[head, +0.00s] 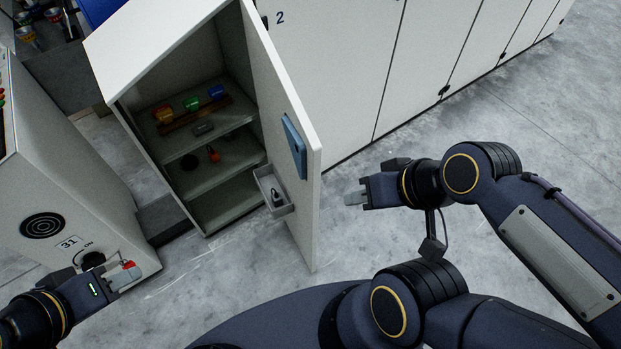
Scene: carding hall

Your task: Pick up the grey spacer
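A small grey block that looks like the grey spacer (203,129) lies on the upper shelf (235,121) of the open white cabinet, in front of a brown rack. My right gripper (350,199) is empty as far as I see, out to the right of the cabinet's open door and apart from it. My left gripper (132,273) is at the lower left, by the front of a white machine and close to a small red part. Whether it touches that part I cannot tell.
The rack (196,115) holds orange, green and blue pieces. A red-orange item (213,154) and a dark round one (189,162) are on a lower shelf. The open door (283,135) carries a small grey bin (272,192) inside. Floor right of it is clear.

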